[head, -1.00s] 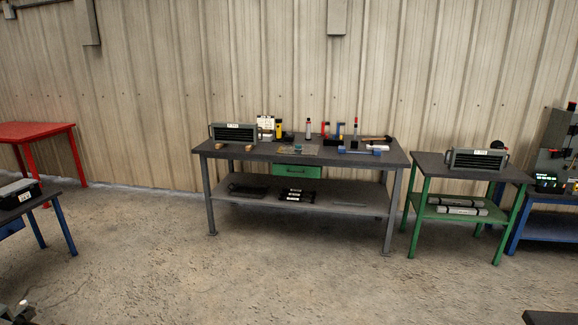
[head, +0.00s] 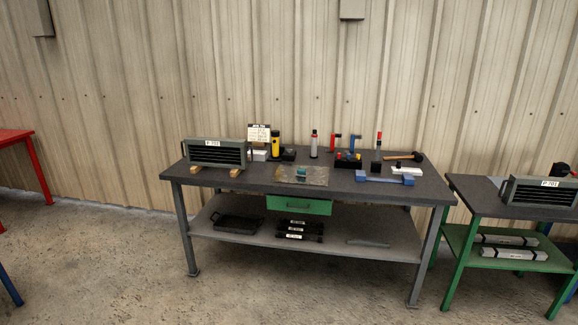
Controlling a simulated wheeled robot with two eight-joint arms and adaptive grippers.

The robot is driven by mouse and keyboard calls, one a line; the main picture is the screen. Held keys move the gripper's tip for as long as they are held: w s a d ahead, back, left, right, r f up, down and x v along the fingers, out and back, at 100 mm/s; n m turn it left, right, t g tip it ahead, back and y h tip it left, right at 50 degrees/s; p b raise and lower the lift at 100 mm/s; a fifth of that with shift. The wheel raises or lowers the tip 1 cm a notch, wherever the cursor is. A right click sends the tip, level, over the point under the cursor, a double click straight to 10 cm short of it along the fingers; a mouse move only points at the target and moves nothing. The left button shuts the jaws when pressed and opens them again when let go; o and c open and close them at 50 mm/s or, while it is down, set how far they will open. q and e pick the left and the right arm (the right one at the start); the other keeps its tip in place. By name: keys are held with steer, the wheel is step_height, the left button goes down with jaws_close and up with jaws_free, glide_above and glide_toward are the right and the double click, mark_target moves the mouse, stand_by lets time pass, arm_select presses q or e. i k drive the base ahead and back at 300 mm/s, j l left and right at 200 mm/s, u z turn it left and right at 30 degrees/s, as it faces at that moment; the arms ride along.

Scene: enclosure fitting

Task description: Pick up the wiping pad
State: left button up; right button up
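I cannot tell for sure which item is the wiping pad. A small teal block (head: 301,172) lies on a dull, brownish sheet (head: 316,181) near the middle of the dark workbench top (head: 262,183). A small white item (head: 403,171) lies farther right on the same bench, behind a blue bar-like tool (head: 384,178). Both are too small to make out in detail. Neither of my grippers is in view.
A grey vented enclosure (head: 215,153) rests on wooden blocks at the bench's left. Bottles, a yellow-black tool (head: 275,144) and a mallet (head: 405,157) stand or lie along the back. A green-framed table (head: 495,199) is at right. Floor in front is clear.

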mark_target(301, 172)
steer(key=i, duration=2.5)
